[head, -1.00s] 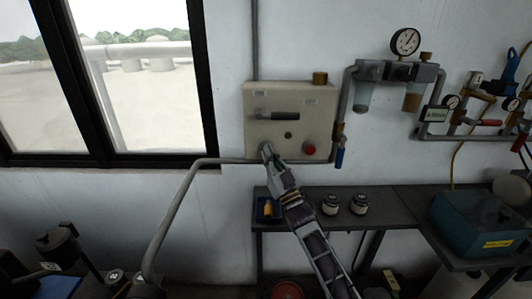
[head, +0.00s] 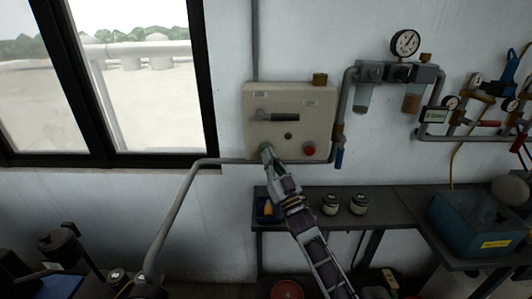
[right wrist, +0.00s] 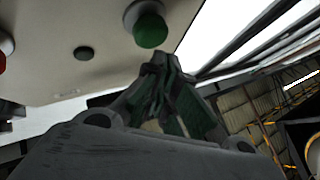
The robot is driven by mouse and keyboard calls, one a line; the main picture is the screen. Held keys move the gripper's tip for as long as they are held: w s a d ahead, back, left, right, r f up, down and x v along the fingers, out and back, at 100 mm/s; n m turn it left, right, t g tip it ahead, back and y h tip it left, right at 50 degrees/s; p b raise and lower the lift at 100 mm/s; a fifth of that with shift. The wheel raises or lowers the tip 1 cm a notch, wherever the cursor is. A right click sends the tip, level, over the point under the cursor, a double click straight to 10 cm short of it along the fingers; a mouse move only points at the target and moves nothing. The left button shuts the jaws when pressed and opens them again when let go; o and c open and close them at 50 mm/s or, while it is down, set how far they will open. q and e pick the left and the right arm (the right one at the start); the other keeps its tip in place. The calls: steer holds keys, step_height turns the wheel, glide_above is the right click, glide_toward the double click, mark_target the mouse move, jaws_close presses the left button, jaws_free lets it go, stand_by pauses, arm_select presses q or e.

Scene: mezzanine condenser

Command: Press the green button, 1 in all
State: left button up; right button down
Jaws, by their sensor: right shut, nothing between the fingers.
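The green button (right wrist: 150,28) sticks out from the beige control box in the right wrist view. In the head view the green button (head: 265,147) shows only in part, at the lower left of the control box (head: 262,97), behind my right fingertips. My right gripper (head: 268,154) is shut and empty, its tips at the button. In the right wrist view its fingertips (right wrist: 165,64) lie just below the button in the picture; a small gap seems to show, and I cannot tell contact for sure. My left gripper is not in view.
The box also carries a red button (head: 309,150), a small dark knob (head: 288,136) and a dark handle (head: 275,116). A grey pipe (head: 178,205) runs at the left.

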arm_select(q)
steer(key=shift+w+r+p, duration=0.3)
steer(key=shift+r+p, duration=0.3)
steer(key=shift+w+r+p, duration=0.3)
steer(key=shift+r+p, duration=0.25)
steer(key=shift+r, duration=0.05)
arm_select(e)
steer(key=s, duration=0.5)
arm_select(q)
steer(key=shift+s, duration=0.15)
